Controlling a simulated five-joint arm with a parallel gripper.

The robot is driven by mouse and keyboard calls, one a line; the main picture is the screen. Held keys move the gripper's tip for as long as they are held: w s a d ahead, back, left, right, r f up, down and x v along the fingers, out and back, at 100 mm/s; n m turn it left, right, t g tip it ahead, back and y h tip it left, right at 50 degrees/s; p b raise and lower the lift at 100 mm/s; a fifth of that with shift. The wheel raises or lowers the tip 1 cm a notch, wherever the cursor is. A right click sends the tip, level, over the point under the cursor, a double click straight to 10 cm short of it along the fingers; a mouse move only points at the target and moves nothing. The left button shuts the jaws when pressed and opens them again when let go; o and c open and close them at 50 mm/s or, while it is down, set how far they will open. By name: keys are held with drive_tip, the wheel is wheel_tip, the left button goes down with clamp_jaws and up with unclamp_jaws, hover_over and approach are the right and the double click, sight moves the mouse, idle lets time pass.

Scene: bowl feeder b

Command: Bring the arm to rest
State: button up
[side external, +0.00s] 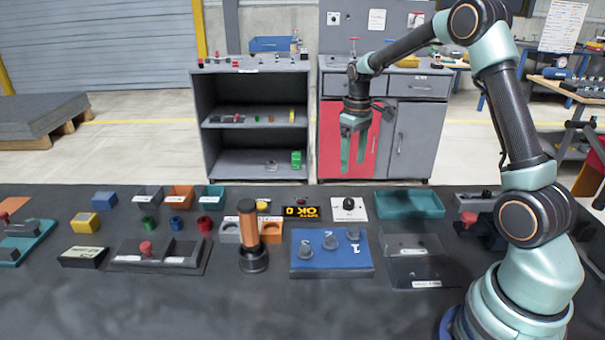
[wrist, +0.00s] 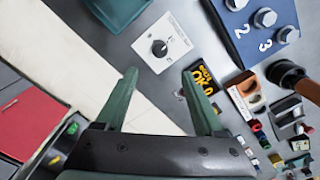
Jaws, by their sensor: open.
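My gripper (side external: 354,152) is raised above the far edge of the dark work table, with its green fingers pointing down. In the wrist view my gripper (wrist: 162,98) shows two fingers spread apart with nothing between them. The fingers touch nothing that I can see. Below and ahead of it in the wrist view lies a white plate with a black dial (wrist: 160,47). The same dial plate shows in the side view (side external: 358,212), near the back of the table.
On the table are a teal tray (side external: 408,203), a blue board with numbered knobs (side external: 330,262), an upright orange-brown handle (side external: 247,220), a lit display (side external: 300,213) and several small coloured blocks and bins. A grey cabinet with a red door (side external: 350,150) stands behind. Space around the gripper looks clear.

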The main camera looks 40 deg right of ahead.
drive_tip(key=s+a+r+t, duration=0.2)
drive_tip(key=s+a+r, duration=0.4)
drive_tip(key=s+a, duration=0.1)
drive_tip(key=s+a+r+t, duration=0.3)
drive_tip(key=s+a+r, duration=0.3)
drive_tip(key=s+a, duration=0.2)
drive_tip(key=shift+a+t, duration=0.3)
drive_tip(key=shift+a, duration=0.95)
